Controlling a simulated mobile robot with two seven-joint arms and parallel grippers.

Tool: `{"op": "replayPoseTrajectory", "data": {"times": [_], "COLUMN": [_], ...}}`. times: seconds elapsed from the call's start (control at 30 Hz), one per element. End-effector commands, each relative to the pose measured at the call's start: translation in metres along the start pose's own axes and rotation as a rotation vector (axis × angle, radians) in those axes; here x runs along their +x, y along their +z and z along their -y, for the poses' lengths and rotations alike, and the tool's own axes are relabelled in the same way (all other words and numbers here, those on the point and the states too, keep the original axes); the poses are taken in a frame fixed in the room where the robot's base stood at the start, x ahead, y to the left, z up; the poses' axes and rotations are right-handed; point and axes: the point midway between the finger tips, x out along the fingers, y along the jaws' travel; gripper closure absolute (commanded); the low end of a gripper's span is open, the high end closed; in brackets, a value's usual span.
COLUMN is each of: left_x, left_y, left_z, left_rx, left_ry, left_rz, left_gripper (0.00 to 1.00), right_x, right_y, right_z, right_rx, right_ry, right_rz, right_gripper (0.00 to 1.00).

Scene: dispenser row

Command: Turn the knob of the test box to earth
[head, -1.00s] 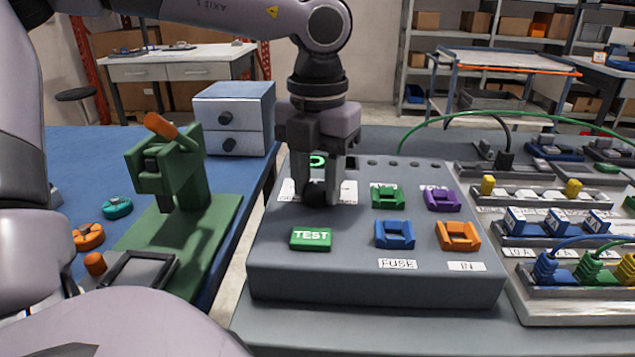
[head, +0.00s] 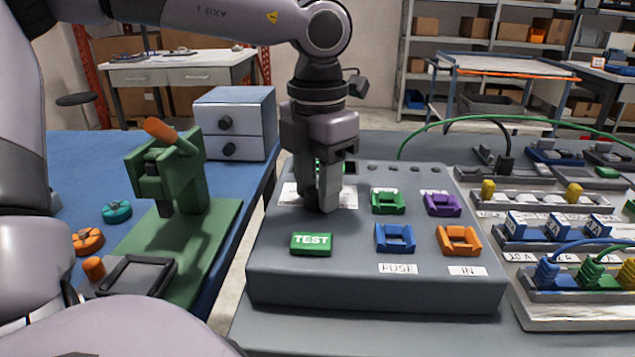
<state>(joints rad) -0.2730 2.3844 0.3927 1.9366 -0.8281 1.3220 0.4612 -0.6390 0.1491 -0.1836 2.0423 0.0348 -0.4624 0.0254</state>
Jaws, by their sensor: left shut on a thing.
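The grey test box (head: 350,278) stands on the bench in the middle of the head view. Its top carries a green TEST button (head: 312,244) and green, purple, blue and orange holders. My left gripper (head: 320,204) points down onto the back left of the box top, over a white label plate (head: 347,196). It is shut on the knob, which its fingers now hide almost fully. The knob's pointing direction and the label's words cannot be read. A small lit green display (head: 321,166) shows partly behind the fingers. My right gripper is not in view.
A green hand press (head: 180,180) with an orange handle stands on the blue table to the left. A grey drawer box (head: 235,123) is behind it. Trays of fuses and plugs (head: 560,232) lie close on the right. A green cable (head: 480,117) arches behind the box.

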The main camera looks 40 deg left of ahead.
Motion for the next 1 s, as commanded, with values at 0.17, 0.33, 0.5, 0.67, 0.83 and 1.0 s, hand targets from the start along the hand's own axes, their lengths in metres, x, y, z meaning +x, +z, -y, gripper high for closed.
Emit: {"op": "replayPoseTrajectory", "data": {"times": [0.17,0.33,0.5,0.67,0.83,1.0], "left_x": [-0.001,-0.001,-0.001,-0.011,-0.04,-0.064], "left_y": [0.001,0.001,0.0,0.001,0.001,0.001], "left_z": [0.0,0.0,0.0,0.0,0.0,0.0], "left_rx": [-0.001,-0.002,-0.002,-0.003,-0.003,-0.003], "left_ry": [0.0,0.0,0.0,0.002,0.002,0.001], "left_rz": [0.004,0.003,0.002,0.004,0.006,0.006], "left_gripper": [0.91,0.35,0.35,0.35,0.35,0.35], "right_x": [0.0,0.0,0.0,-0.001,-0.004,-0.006], "right_y": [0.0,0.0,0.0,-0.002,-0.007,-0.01], "right_z": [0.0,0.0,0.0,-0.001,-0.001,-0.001], "right_rx": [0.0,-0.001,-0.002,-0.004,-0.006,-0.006], "right_ry": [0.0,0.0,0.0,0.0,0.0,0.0], "right_rz": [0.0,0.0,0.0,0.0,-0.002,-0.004], "right_gripper": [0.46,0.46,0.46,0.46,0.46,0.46]}}
